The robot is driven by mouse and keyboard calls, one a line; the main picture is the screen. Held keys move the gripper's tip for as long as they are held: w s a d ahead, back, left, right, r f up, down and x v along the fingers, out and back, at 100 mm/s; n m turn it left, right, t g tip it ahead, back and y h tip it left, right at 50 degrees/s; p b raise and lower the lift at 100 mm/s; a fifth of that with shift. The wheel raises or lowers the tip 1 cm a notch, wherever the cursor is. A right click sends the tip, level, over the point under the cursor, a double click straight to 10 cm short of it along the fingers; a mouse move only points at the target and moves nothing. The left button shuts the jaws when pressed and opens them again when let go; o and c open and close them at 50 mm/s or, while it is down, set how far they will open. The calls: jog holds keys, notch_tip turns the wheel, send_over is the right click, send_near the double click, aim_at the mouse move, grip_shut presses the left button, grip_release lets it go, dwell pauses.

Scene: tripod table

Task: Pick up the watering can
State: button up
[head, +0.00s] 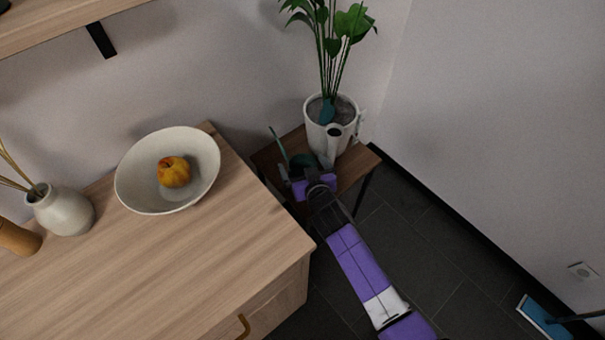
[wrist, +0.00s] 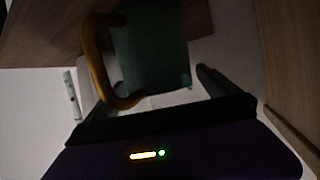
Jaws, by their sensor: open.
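The watering can (head: 301,160) is dark green with a thin spout. It sits on the small wooden table below the potted plant, mostly hidden by my arm in the head view. In the wrist view its green body (wrist: 150,55) and its orange-yellow looped handle (wrist: 98,60) show close up. My gripper (head: 308,172) is right at the can. In the wrist view my gripper (wrist: 152,92) is open, with a dark finger to the right of the can body.
A white pot with a leafy plant (head: 318,112) stands just behind on the small table (head: 362,160). A wooden cabinet (head: 200,262) is close on the left, with a bowl (head: 140,190) holding an apple, and a vase (head: 65,212). White walls stand behind and right.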

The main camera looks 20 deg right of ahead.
jog(key=c, duration=2)
jog(key=shift+r, duration=0.15)
